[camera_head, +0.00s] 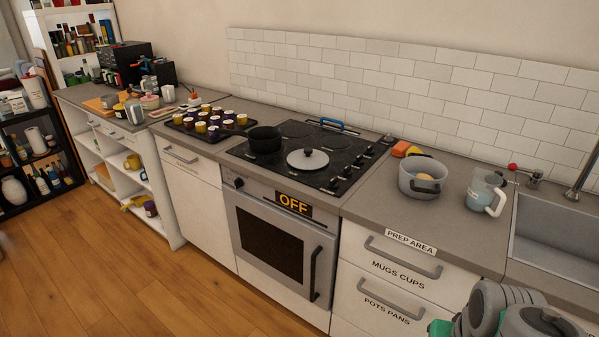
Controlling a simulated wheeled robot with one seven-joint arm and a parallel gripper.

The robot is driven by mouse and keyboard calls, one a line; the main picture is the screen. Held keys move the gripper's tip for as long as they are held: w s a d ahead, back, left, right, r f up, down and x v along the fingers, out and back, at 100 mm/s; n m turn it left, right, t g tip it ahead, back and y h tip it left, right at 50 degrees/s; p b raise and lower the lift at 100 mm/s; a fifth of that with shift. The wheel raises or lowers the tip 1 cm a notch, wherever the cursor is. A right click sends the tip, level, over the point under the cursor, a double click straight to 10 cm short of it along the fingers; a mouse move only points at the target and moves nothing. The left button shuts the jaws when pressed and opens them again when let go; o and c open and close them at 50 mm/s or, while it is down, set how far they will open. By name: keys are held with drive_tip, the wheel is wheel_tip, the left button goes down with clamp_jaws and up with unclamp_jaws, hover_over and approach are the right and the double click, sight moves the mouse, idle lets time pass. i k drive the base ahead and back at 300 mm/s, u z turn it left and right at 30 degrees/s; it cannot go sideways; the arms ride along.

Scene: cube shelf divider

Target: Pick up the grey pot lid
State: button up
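The grey pot lid (313,165) lies flat on the black stovetop (335,140), near its front middle. It is a pale grey disc with a small knob on top. A black pan (265,139) stands on the stovetop to its left, apart from it. Parts of my arm show at the bottom right corner, far from the lid. My gripper's fingers are not in view.
A grey pot (405,180) with something inside and a pitcher (478,192) stand on the right counter. A sink (553,250) is at the far right. A dark tray (178,124) of several cups sits left of the stove. The front right counter is clear.

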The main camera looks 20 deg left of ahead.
sight(306, 158)
drive_tip(key=u, duration=0.8)
drive_tip(key=i, duration=0.35)
drive_tip(key=u, duration=0.85)
drive_tip(key=i, duration=1.8)
drive_tip(key=z, duration=0.5)
